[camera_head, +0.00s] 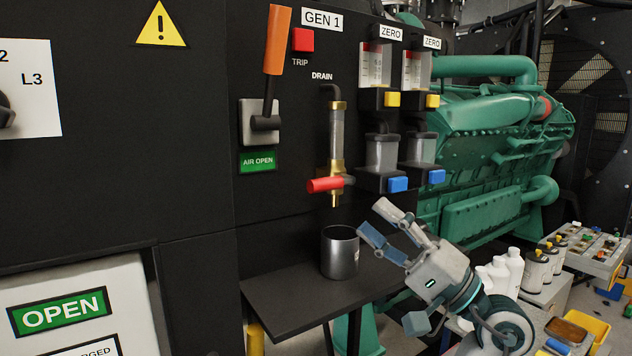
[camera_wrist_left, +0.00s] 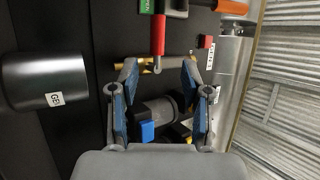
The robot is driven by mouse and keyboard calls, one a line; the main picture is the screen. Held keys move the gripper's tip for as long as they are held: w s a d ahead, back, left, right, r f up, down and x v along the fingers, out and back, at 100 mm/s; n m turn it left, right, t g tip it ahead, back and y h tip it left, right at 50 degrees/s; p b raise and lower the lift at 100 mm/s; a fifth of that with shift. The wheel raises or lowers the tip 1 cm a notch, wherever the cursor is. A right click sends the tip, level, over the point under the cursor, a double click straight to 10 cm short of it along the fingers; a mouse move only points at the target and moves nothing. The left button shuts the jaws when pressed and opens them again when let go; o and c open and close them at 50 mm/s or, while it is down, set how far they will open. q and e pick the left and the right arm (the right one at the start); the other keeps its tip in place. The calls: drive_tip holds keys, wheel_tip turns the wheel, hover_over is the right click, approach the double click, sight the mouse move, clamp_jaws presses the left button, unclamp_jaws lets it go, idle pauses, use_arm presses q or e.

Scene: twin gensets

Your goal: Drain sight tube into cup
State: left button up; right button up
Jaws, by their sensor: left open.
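The sight tube (camera_head: 337,130) hangs under the DRAIN label on the black panel, with brass fittings. Its red valve handle (camera_head: 325,184) lies roughly level across the lower fitting, above a short brass outlet. The dark metal cup (camera_head: 340,252) stands upright on a black shelf, below the outlet in the picture. My left gripper (camera_head: 371,219) is open and empty, right of the outlet and cup. In the left wrist view, the red handle (camera_wrist_left: 158,35) shows just beyond the open fingertips (camera_wrist_left: 159,68), and the cup (camera_wrist_left: 45,82) lies at left. My right gripper is not in view.
The shelf (camera_head: 300,305) has free room around the cup. Right of the tube are gauge units with blue buttons (camera_head: 397,184) and yellow buttons. An orange lever (camera_head: 277,40) is at upper left. White bottles (camera_head: 514,268) and a green engine (camera_head: 490,140) are at right.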

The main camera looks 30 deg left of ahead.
sight(336, 186)
use_arm(q)
drive_tip(key=a+r+p, duration=0.1)
drive_tip(key=a+r, duration=0.3)
drive_tip(key=a, duration=0.9)
drive_tip(key=shift+s+a, duration=0.15)
drive_tip(key=shift+s, duration=0.25)
drive_tip(key=d, duration=0.3)
drive_tip(key=d+r, duration=0.1)
drive_tip(key=d, duration=0.1)
drive_tip(key=shift+w+d, duration=0.2)
drive_tip(key=shift+w, duration=0.05)
drive_tip(key=shift+c, duration=1.3)
drive_tip(key=shift+w+d, duration=0.1)
drive_tip(key=shift+d, duration=0.1)
drive_tip(key=c, duration=0.4)
clamp_jaws()
drive_tip(key=shift+a+r, duration=0.1)
drive_tip(key=shift+a, duration=0.4)
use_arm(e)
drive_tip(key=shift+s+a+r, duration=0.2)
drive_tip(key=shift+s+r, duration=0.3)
